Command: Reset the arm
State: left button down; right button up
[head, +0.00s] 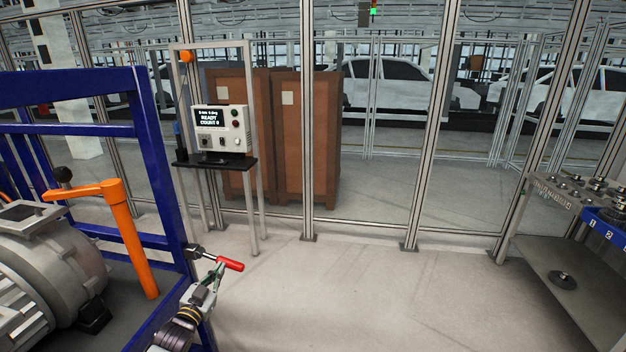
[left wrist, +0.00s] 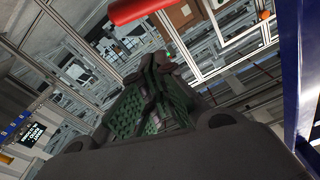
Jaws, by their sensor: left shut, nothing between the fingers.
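An orange arm (head: 125,235) bends down beside the grey motor-like drive unit (head: 50,285) inside the blue frame at the left. A black ball knob (head: 62,174) shows near the orange arm. A red handle (head: 230,263) on a metal lever sticks out from the blue frame's right post. My left gripper (head: 216,271) is just below the red handle, shut and empty. In the left wrist view, its green-padded fingers (left wrist: 150,95) are together, and the red handle (left wrist: 140,8) lies beyond their tips at the top. I cannot tell if they touch it. My right gripper is out of view.
The blue frame (head: 150,150) stands close to my left arm. A control box (head: 220,128) reading "READY COUNT 0" sits on a stand behind. A metal-framed fence crosses the back. A grey table (head: 560,270) with parts stands at right. The middle floor is clear.

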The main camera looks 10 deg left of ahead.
pick_arm(q)
jog(key=s+a+f+n+g+y, duration=0.1)
jog(key=s+a+f+g, duration=0.35)
jog(key=f, duration=0.95)
jog(key=s+a+f+g+y, duration=0.1)
jog(key=s+f+g+y, duration=0.1)
jog(key=s+f, duration=0.8)
jog(key=s+a+f+n+g+y, duration=0.1)
jog(key=s+a+f+g, duration=0.15)
jog(key=f, duration=1.45)
jog(key=s+d+f+g, duration=0.3)
jog(key=s+f, duration=0.6)
jog(key=s, duration=0.3)
jog(key=s+d+f+g, duration=0.3)
jog(key=s+f, duration=0.5)
jog(key=s, duration=0.5)
jog(key=s+d+f+g+h, duration=0.1)
jog(key=s+d+f, duration=0.1)
jog(key=s+d, duration=0.3)
jog(key=s+d+f+g+h, duration=0.1)
jog(key=s+d, duration=0.4)
jog(key=s, duration=0.5)
jog(key=shift+d+f+g, duration=0.3)
jog(key=shift+f, duration=0.25)
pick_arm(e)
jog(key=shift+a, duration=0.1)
